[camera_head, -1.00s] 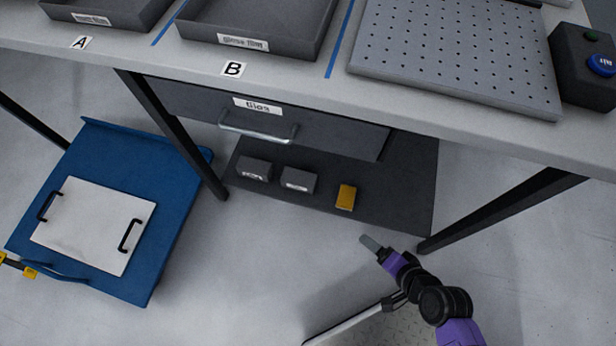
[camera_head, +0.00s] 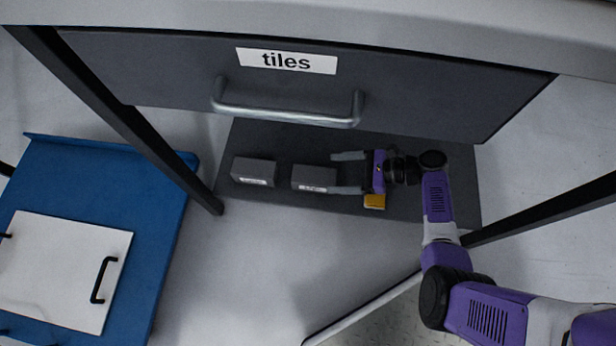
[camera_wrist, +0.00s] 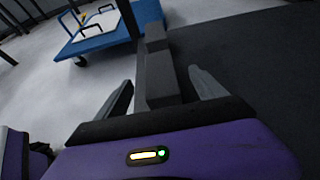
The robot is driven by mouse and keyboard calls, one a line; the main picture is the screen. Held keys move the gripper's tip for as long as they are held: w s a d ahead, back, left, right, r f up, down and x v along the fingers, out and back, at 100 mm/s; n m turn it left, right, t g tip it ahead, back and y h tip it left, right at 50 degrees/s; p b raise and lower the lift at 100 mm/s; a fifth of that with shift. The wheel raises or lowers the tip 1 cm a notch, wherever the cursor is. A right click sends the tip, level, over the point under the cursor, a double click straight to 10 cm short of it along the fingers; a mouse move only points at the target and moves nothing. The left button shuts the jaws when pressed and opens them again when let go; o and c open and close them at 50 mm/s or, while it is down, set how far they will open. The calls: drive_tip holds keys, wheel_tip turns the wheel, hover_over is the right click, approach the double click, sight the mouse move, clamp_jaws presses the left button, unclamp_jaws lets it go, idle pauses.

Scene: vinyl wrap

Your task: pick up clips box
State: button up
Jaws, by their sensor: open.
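Two small dark grey boxes with white labels lie on the dark lower shelf (camera_head: 440,195) under the table: a left one (camera_head: 253,171) and a right one (camera_head: 314,178). The labels are too small to read, so I cannot tell which is the clips box. My gripper (camera_head: 333,173) is open and points left, its fingertips at the right end of the right grey box. In the wrist view this near box (camera_wrist: 160,78) appears between the two fingers, with the other box (camera_wrist: 156,38) beyond it. Contact cannot be told.
A drawer labelled "tiles" (camera_head: 180,75) with a metal handle hangs above the shelf. Dark table legs (camera_head: 150,150) stand at both sides. A blue cart (camera_head: 150,215) with a white panel is at left.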

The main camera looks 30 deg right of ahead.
sight(314, 175)
drive_tip(key=b+x, duration=0.2)
drive_tip(key=x, duration=0.1)
drive_tip(key=b+x, duration=0.2)
drive_tip(key=x, duration=0.2)
drive_tip(key=shift+s+f+b, duration=0.15)
drive_tip(key=shift+f+b, duration=0.15)
drive_tip(key=shift+f, duration=0.15)
drive_tip(key=shift+a, duration=0.25)
drive_tip(key=shift+c, duration=0.2)
drive_tip(key=c, duration=1.4)
drive_tip(key=shift+r, duration=0.1)
drive_tip(key=shift+c, duration=0.9)
